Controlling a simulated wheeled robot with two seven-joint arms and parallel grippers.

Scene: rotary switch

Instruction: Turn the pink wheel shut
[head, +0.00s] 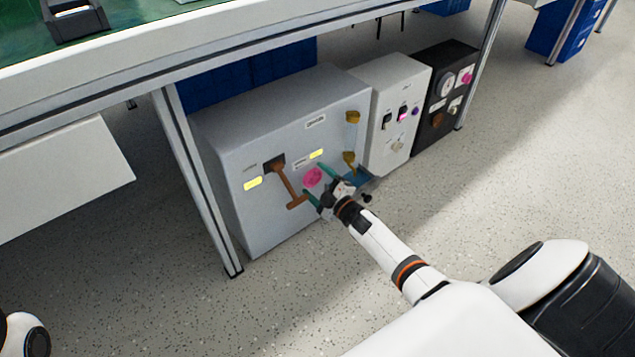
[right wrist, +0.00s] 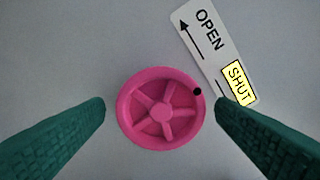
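The pink wheel (head: 313,177) is on the front of the grey cabinet (head: 280,140) under the table. In the right wrist view the wheel (right wrist: 161,109) is round and spoked, with a black dot on its rim at the upper right. A white label (right wrist: 209,38) beside it reads OPEN with an arrow, and a yellow SHUT tag (right wrist: 238,84) is lower on it; the dot lies near the label's lower part. My right gripper (head: 318,182) is open, its green fingers (right wrist: 160,125) on either side of the wheel with gaps visible. My left gripper is not in view.
A brown T-shaped lever (head: 287,185) is left of the wheel, close to my right gripper. Yellow-brown fittings (head: 351,138) are to its right. White (head: 395,110) and black (head: 447,90) boxes stand farther right. A table leg (head: 195,180) is at left.

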